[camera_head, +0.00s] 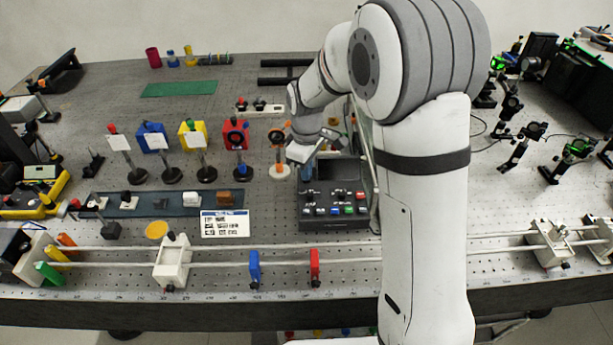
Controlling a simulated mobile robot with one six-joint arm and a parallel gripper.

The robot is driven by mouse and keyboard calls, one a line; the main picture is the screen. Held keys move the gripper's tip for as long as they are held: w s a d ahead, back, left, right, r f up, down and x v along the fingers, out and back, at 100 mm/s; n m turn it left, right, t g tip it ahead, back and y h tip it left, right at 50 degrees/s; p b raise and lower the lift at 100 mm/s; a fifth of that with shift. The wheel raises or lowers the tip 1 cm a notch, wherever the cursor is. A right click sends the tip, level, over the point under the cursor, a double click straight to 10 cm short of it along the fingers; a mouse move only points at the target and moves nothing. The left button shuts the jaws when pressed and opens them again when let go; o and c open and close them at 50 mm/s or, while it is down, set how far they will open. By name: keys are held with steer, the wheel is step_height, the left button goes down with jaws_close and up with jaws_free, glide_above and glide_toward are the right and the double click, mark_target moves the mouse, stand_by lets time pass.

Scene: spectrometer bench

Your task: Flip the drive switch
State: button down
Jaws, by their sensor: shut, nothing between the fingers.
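A dark control box (333,224) stands right of centre on the bench. Its sloping top carries a row of small blue, red and green keys and several small pale parts; which of them is the drive switch I cannot tell at this size. My gripper (303,172) is shut and empty, pointing down over the box's upper left part. Whether its tips touch the panel is unclear. My arm hides the bench to the right of the box.
Upright posts with white cards and coloured blocks (195,134) stand left of my gripper. A rail with a white carriage (172,262) and blue and red clips (314,267) runs along the front. A printed card (225,224) lies left of the box. Optical mounts (516,140) crowd the right side.

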steer(key=shift+f, duration=0.35)
steer(key=shift+r+p, duration=2.1)
steer(key=shift+r, duration=1.4)
steer(key=s+d+r+m+t, duration=0.2)
steer(key=s+d+r+m, duration=0.4)
steer(key=s+d+r, duration=0.35)
steer(key=s+d+m, duration=0.1)
steer(key=s+m, duration=0.2)
steer(key=s, duration=0.4)
steer(key=s+d+r+m+t, duration=0.1)
steer(key=s+d+m, duration=0.1)
steer(key=s, duration=0.5)
steer(key=shift+s+d+r+m, duration=0.15)
steer(key=shift+d+r+m, duration=0.05)
steer(key=shift+m, duration=0.3)
